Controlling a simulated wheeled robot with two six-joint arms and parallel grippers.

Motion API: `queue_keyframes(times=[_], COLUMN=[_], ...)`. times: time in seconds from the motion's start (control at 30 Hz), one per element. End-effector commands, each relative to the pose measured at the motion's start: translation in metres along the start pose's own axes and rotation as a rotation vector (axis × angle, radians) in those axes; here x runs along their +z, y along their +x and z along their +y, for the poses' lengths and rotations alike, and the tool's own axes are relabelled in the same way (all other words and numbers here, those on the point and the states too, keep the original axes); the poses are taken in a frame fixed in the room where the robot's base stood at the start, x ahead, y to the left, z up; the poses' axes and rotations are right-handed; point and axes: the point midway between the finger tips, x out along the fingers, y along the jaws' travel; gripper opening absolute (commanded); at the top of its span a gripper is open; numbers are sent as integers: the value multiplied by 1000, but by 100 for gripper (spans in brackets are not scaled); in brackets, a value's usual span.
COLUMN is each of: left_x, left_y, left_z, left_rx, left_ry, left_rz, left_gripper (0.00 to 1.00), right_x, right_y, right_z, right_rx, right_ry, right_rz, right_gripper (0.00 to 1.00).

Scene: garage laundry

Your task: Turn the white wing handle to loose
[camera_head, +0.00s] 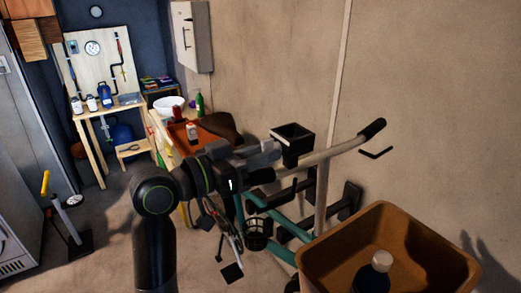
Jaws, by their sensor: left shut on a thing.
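My left arm comes up from the bottom, and my left gripper (266,162) is at the upper end of a teal bicycle frame (270,212). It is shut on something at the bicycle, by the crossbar. The white wing handle cannot be made out clearly; my gripper and wrist cover that spot, so its angle is hidden. A light bar with a black grip (372,130) runs out to the right. My right gripper is not in view.

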Motion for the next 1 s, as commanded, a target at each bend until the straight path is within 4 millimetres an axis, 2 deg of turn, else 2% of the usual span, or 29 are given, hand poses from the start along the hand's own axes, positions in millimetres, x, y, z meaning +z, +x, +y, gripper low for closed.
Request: queue_keyframes(times=[0.57, 0.6, 0.67, 1.0], left_x=[-1, -1, -1, 0], left_y=[0, 0, 0, 0], left_z=[0, 0, 0, 0], left_rx=[0, 0, 0, 0], left_ry=[-32, -32, -31, -31], left_rz=[3, 3, 3, 1], left_gripper=[0, 26, 33, 33], right_x=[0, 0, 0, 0], right_y=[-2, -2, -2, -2], right_z=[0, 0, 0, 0], right_rx=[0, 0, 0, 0], right_ry=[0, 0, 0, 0], right_rz=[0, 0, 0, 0], right_gripper=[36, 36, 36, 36])
